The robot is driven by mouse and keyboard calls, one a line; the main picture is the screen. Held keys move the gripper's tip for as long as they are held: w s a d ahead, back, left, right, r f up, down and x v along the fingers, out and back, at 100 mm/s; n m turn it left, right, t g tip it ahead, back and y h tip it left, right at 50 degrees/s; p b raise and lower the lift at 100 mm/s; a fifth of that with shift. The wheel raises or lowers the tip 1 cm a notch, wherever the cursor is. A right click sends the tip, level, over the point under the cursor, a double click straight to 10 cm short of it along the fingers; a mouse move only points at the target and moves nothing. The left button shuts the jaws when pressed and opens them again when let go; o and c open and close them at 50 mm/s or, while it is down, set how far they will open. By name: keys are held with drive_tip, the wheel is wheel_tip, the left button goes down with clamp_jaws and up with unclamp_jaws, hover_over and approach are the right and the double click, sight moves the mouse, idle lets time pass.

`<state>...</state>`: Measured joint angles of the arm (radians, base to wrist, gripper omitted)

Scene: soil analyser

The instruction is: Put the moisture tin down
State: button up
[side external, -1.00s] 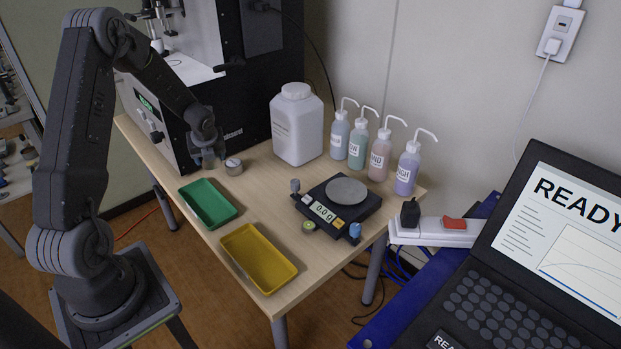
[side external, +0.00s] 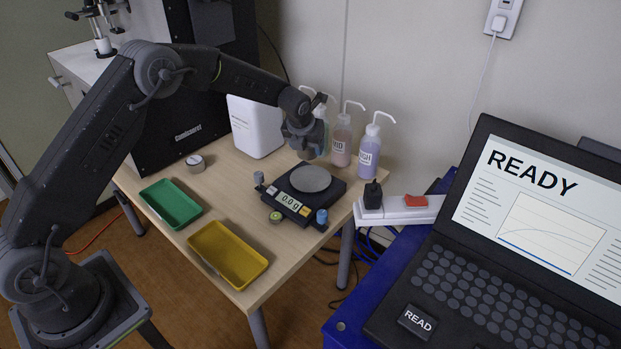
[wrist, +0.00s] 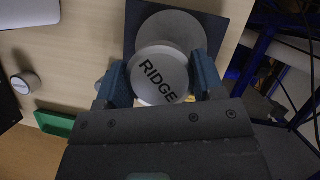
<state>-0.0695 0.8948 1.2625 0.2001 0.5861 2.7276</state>
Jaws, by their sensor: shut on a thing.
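My gripper (wrist: 162,82) is shut on a round silver moisture tin (wrist: 152,88) with "RIDGE" on its lid, in the wrist view. The fingers grip it from two sides. The tin overlaps the near part of the balance's round pan (wrist: 172,28). In the side external view my gripper (side external: 308,152) is above the back of the balance pan (side external: 311,179); the held tin is hard to make out there. The balance display (side external: 290,199) reads 0.0 g.
Wash bottles (side external: 368,152) and a white jug (side external: 256,128) stand close behind my gripper. Green (side external: 170,204) and yellow (side external: 228,254) trays lie at the front. A small round item (side external: 275,217) sits by the balance. A laptop (side external: 520,240) is at right.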

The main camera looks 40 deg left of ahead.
sight(312, 175)
drive_tip(key=shift+w+d+f, duration=0.15)
drive_tip(key=shift+d+f, duration=0.05)
drive_tip(key=shift+d, duration=0.25)
drive_tip(key=shift+f, duration=3.75)
drive_tip(key=shift+f, duration=0.1)
drive_tip(key=o, duration=0.9)
drive_tip(key=shift+f, duration=0.1)
drive_tip(key=shift+o, duration=0.2)
drive_tip(key=shift+r, duration=0.3)
drive_tip(key=v, duration=1.2)
